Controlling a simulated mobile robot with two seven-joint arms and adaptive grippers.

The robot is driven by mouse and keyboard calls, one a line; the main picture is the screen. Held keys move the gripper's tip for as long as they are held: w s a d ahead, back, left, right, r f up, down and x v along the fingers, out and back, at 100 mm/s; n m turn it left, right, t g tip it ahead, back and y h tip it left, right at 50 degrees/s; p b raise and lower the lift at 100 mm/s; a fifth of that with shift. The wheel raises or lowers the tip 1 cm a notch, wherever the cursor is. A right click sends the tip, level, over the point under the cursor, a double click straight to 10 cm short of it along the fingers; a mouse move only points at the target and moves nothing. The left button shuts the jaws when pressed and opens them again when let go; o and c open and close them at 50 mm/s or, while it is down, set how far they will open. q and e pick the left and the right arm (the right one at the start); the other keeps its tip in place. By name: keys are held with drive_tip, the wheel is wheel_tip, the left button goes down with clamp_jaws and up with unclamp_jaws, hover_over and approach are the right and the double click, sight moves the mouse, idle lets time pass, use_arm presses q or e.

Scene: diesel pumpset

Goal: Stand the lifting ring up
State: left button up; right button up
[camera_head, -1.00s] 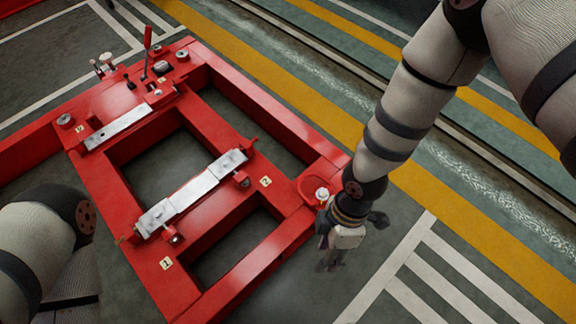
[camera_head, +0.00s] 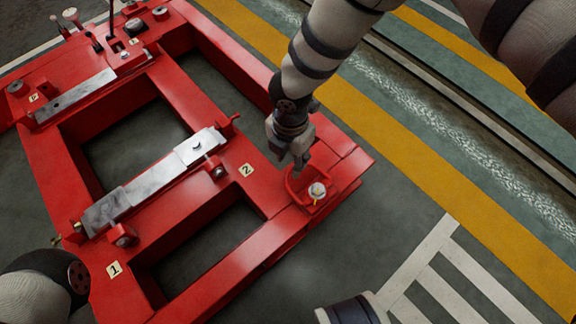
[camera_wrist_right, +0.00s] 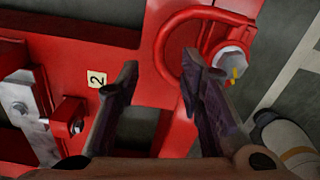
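The red lifting ring (camera_head: 291,188) is at the near right corner of the red frame (camera_head: 262,238), beside a grey bolt head (camera_head: 317,190) with a yellow mark. It seems to lie low against the frame; its exact tilt is unclear. In the wrist view, the ring (camera_wrist_right: 163,42) curves left of the bolt (camera_wrist_right: 231,60). My right gripper (camera_head: 291,160) is above the ring, fingers pointing down. In the wrist view, its fingers (camera_wrist_right: 160,72) are apart with nothing clearly held. One finger overlaps the ring's inside and hides part of it; contact is unclear. My left gripper is out of view.
A metal crossbar (camera_head: 150,185) with bolts lies across the frame, near yellow labels 1 (camera_head: 114,269) and 2 (camera_head: 246,170). Clamps and a lever stand at the far left. Open floor (camera_head: 400,190) lies right of the frame.

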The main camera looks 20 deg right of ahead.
sight(289, 169)
wheel_tip(289, 169, down, 4)
drive_tip(key=shift+f+b, duration=0.1)
drive_tip(key=shift+b, duration=0.45)
clamp_jaws()
drive_tip(key=shift+w, duration=0.15)
